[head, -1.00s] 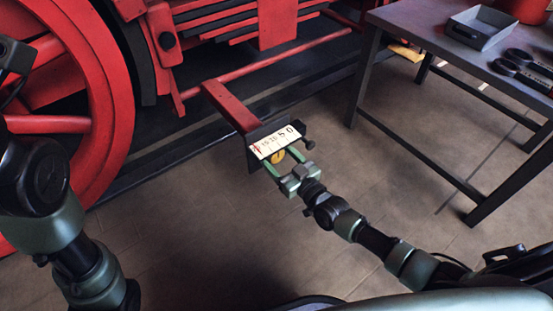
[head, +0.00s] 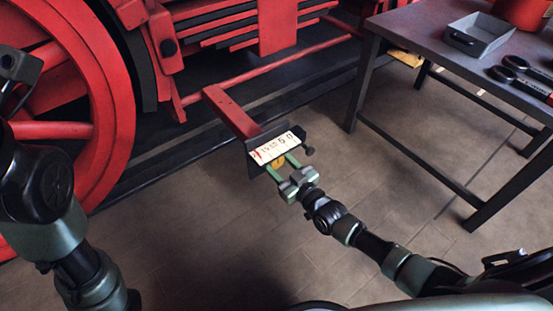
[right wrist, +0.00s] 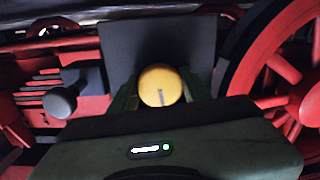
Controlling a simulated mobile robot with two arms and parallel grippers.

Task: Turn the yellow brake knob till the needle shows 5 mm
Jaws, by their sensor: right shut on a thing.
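The yellow brake knob (head: 277,161) sits on a dark plate (head: 252,160) at the end of a red bar, just under a white scale (head: 277,147). My right gripper (head: 280,165) is shut on the knob, one green finger on each side. In the right wrist view the round knob (right wrist: 160,86) shows a short grey mark low on its face, between the fingers. A red needle mark (head: 257,154) shows near the scale's left end, far from the 0 at the right. Its exact reading is too small to tell. My left gripper is out of view.
A black knob (head: 309,150) sticks out right of the scale and shows in the right wrist view (right wrist: 62,101). A red wheel (head: 100,90) stands at the left. A dark table (head: 420,40) with a grey tray (head: 480,42) stands at the right. Floor below is clear.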

